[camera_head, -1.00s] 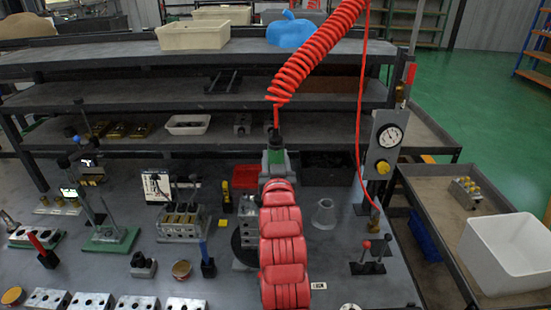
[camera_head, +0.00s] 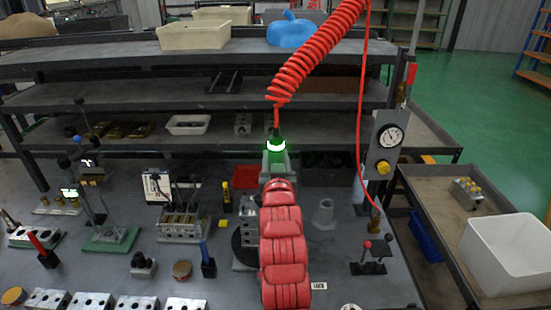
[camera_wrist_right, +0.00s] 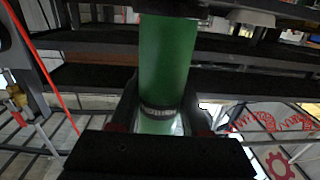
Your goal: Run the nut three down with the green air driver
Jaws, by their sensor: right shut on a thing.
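My right gripper (camera_head: 276,170) is shut on the green air driver (camera_head: 276,146), which hangs below a coiled red hose. A bright green ring glows on the driver. In the right wrist view the driver is a green cylinder (camera_wrist_right: 167,60) standing between the dark fingers. A metal valve block (camera_head: 247,215) stands on a dark round plate just left of my red right arm, partly hidden by it. The nuts and the driver's lower tip are hidden by my gripper and arm, so I cannot tell whether they touch. My left gripper is not in view.
A red bin (camera_head: 245,177) lies behind the block. A block with brass parts (camera_head: 183,224) stands left; a grey cone-shaped part (camera_head: 324,213) stands right. Several metal blocks line the front edge.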

